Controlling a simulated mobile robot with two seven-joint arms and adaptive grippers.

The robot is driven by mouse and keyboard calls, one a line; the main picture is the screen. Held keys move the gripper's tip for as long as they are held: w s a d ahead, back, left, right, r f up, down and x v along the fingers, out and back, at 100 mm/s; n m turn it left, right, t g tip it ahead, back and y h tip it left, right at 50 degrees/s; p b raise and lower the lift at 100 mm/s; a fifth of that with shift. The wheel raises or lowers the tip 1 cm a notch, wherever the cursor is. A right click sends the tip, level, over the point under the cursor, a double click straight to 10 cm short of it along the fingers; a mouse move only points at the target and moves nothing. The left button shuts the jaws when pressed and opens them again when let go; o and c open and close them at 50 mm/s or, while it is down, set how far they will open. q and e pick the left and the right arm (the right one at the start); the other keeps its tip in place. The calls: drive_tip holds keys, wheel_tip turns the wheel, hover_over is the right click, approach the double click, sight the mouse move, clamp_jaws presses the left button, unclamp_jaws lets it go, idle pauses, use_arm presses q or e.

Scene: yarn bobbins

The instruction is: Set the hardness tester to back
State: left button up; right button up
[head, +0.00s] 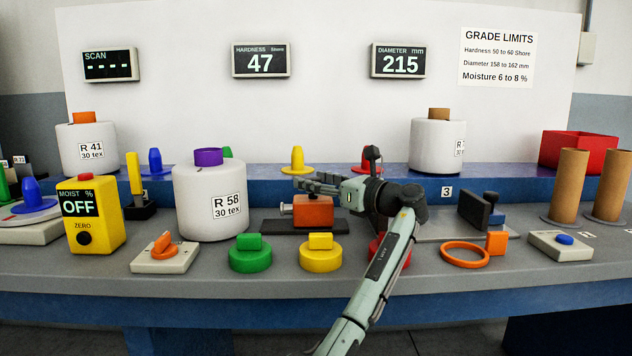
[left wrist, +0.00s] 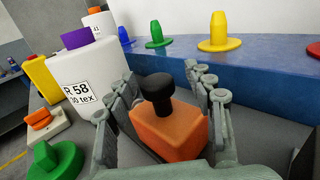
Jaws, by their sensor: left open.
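The hardness tester is an orange block (head: 313,212) on a dark base plate (head: 275,227), with a small metal tip pointing left toward the white bobbin R 58 (head: 195,195). In the left wrist view the orange block (left wrist: 170,132) carries a black knob (left wrist: 157,92) on top. My left gripper (head: 305,184) is above the block in the head view, its fingers pointing left. In the left wrist view my left gripper (left wrist: 155,95) is open, with fingers on both sides of the knob and a gap around it. My right gripper is not in view.
The hardness display (head: 261,61) reads 47. Green (head: 250,254) and yellow (head: 320,254) knobbed discs stand in front, with a red one (head: 376,248) partly behind my arm. A blue ledge (head: 270,183) runs behind. A yellow moisture meter (head: 92,215) stands at left.

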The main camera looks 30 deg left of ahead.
use_arm(q)
drive_tip(key=v, duration=1.2)
drive_tip(key=shift+d+f, duration=0.1)
